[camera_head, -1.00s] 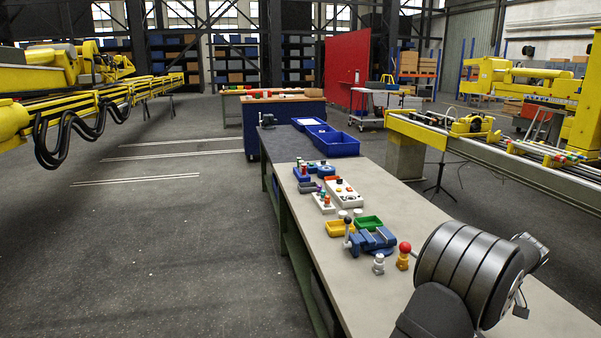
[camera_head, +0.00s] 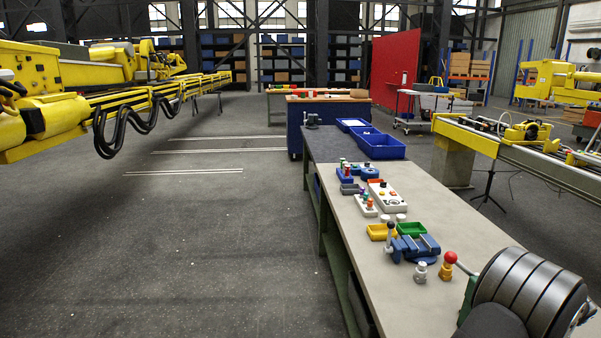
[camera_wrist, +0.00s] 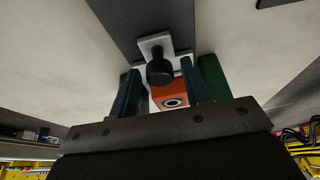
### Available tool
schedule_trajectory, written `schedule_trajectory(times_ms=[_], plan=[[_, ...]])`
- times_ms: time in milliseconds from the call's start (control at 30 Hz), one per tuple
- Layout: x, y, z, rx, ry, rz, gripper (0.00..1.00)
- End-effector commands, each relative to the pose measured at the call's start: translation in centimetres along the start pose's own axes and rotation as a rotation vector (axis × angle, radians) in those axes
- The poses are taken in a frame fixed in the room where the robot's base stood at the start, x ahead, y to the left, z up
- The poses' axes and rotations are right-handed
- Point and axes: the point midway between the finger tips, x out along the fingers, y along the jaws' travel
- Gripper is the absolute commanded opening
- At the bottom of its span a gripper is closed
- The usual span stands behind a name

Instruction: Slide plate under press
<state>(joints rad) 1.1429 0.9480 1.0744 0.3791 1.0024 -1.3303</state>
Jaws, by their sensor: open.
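In the wrist view a white plate (camera_wrist: 154,44) with a black round knob (camera_wrist: 159,70) lies on a dark grey strip (camera_wrist: 135,18). My gripper (camera_wrist: 160,72) is open, and the knob shows between its dark fingertips. I cannot tell whether the fingers touch it. An orange block (camera_wrist: 172,97) with a dark ring on its face shows between the fingers, nearer the gripper body. A green part (camera_wrist: 212,76) stands beside the right finger. I cannot make out which part is the press. In the head view my arm hides this spot; a green part (camera_head: 467,298) shows at its left edge.
On the workbench (camera_head: 392,300), left of my arm, stand a red-topped post (camera_head: 450,258), a silver post (camera_head: 420,272), a blue fixture (camera_head: 415,246), and yellow (camera_head: 381,232) and green trays (camera_head: 411,229). Blue bins (camera_head: 380,147) are farther back. The bench's near left part is bare.

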Motion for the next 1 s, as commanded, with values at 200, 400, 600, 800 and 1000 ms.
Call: schedule_trajectory(times_ms=[200, 400, 600, 800, 1000], plan=[[0.0, 0.0, 0.0, 0.0, 0.0, 0.0, 0.06], [0.1, 0.0, -0.3, 0.0, 0.0, 0.0, 0.04], [0.3, 0.0, -1.1, 0.001, 0.0, -0.001, 0.04], [0.4, 0.0, -1.2, 0.0, 0.001, 0.0, 0.29], [0.4, 0.0, -1.1, 0.0, 0.001, 0.0, 0.44]])
